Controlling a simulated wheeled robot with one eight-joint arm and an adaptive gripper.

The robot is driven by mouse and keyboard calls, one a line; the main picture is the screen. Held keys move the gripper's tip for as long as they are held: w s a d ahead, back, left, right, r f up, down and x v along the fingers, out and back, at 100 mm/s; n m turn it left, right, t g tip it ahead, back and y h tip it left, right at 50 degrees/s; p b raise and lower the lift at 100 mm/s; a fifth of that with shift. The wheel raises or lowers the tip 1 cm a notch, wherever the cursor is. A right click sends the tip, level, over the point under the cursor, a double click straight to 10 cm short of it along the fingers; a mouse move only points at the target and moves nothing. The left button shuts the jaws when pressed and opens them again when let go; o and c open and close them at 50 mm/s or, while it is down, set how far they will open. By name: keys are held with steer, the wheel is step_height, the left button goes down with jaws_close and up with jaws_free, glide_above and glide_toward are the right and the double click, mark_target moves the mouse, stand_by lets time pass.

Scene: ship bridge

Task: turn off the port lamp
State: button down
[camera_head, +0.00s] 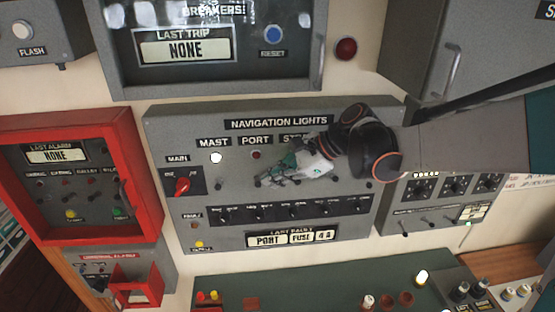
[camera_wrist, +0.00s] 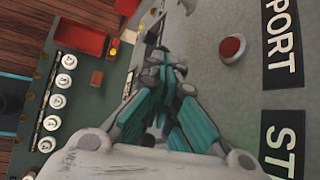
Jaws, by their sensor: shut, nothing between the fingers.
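The grey navigation lights panel (camera_head: 330,215) fills the middle of the head view. Its PORT label (camera_head: 255,140) has a small dark red port lamp (camera_head: 256,155) below it, which looks unlit. In the wrist view the port lamp (camera_wrist: 232,48) is a dull red dome beside the PORT label (camera_wrist: 283,40). My gripper (camera_head: 264,181) is shut and empty, its fingertips close to the panel below the port lamp. The port switch is mostly hidden by the fingertips, and I cannot tell its position or whether they touch it.
The white mast lamp (camera_head: 216,157) is bright, with a switch (camera_head: 218,184) below it. A red MAIN knob (camera_head: 182,186) is at the panel's left. A row of black fuse holders (camera_head: 295,211) runs below the switches. My arm covers the panel's right part.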

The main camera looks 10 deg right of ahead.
steer(key=shift+w+a+f, duration=0.1)
steer(key=shift+a+f, duration=0.15)
steer(key=shift+s+f+n+t+b, duration=0.4)
steer(key=shift+f+n+t+b, duration=0.25)
steer(key=shift+t+b, duration=0.75)
steer(key=shift+s+f+n+t+b, duration=0.15)
steer(key=shift+f+n+t+b, duration=0.3)
steer(key=shift+b, duration=0.8)
steer(key=shift+f+t+y+b, duration=0.3)
steer(key=shift+t+b, duration=0.05)
steer(key=shift+b, duration=0.2)
steer(key=shift+f+b, duration=0.2)
steer(key=shift+b, duration=0.15)
steer(key=shift+r, duration=0.1)
steer(key=shift+r+p, duration=0.6)
steer(key=shift+r, duration=0.15)
